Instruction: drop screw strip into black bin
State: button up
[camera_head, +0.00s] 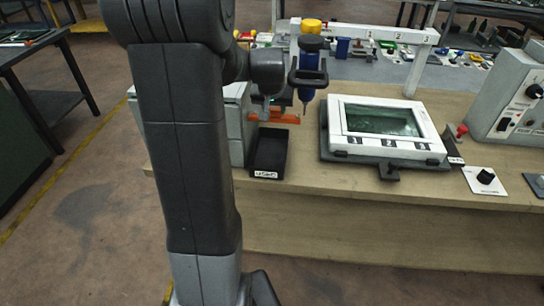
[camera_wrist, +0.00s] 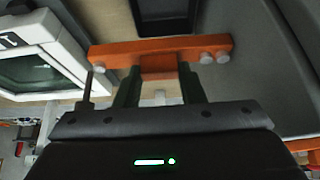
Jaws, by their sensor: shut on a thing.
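An orange screw strip (camera_wrist: 160,48) with pale screw heads is held in my gripper (camera_wrist: 158,82), which is shut on its middle stub. The strip also shows in the head view (camera_head: 280,118), where my arm partly hides the gripper. The black bin (camera_head: 268,172) stands on the bench with a white label on its front. In the head view the strip appears above the back end of the bin. In the wrist view the bin's dark rim (camera_wrist: 165,28) is at the top edge, beyond the strip. I cannot tell how high the strip is above it.
A white framed box with a dark window (camera_head: 385,125) sits on a black base right of the bin. A blue and black screwdriver (camera_head: 307,75) hangs behind. A light grey cabinet (camera_head: 238,120) is left of the bin. Grey control boxes (camera_head: 515,95) stand at the far right.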

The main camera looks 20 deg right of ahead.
aim_at(274, 119)
notch_tip(274, 119, down, 5)
jog(key=b, duration=0.3)
jog(key=shift+r, duration=0.1)
jog(key=o, duration=1.1)
jog(key=shift+c, duration=0.2)
jog(key=v, duration=0.4)
jog(key=shift+s+r, duration=0.1)
jog(key=shift+r, duration=0.15)
jog(key=s+a+b, duration=0.2)
jog(key=s+a, duration=0.4)
jog(key=s, duration=0.4)
jog(key=shift+s+a+r, duration=0.15)
jog(key=shift+s+a, duration=0.1)
jog(key=shift+w+d, duration=0.1)
